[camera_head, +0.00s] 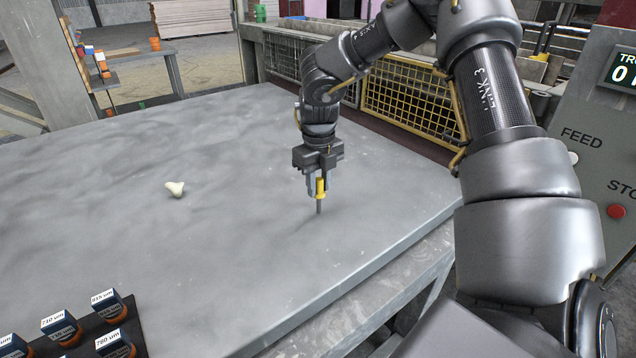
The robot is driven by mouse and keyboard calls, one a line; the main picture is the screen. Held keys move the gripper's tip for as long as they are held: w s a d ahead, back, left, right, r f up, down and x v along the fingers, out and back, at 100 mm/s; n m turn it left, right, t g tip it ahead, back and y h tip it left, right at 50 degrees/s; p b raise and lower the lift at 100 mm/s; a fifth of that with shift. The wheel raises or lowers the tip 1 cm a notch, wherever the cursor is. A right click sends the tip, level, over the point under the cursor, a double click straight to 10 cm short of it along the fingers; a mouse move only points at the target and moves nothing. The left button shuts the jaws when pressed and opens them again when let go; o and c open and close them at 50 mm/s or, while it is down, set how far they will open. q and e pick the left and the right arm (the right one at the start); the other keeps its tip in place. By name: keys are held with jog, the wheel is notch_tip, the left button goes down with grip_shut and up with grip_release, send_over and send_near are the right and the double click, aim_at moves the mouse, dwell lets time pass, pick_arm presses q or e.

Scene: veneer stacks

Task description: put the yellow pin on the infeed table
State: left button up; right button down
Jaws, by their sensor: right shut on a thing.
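The yellow pin (320,188) has a yellow upper part and a thin grey shaft pointing down. My right gripper (319,183) is shut on its yellow part and holds it upright over the right part of the grey table (250,250), which I take to be the infeed table. The shaft's lower tip is at or just above the tabletop; I cannot tell whether it touches. My left gripper is not in view.
A small pale lump (175,188) lies on the table left of the pin. A dark tray (128,317) with labelled blocks is at the front left. A yellow mesh guard (405,95) runs behind the table. A control panel (600,150) stands at right. The middle tabletop is clear.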

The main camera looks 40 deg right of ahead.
jog(key=shift+f, duration=0.1)
jog(key=c, duration=1.1)
grip_release()
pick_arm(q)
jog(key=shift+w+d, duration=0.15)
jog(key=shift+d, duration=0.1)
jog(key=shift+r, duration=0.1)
pick_arm(e)
notch_tip(320, 180, up, 2)
jog(key=shift+w, duration=0.1)
pick_arm(q)
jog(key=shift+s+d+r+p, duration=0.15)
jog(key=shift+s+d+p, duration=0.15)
jog(key=shift+p, duration=0.1)
pick_arm(e)
notch_tip(320, 180, up, 10)
jog(key=shift+r, duration=0.15)
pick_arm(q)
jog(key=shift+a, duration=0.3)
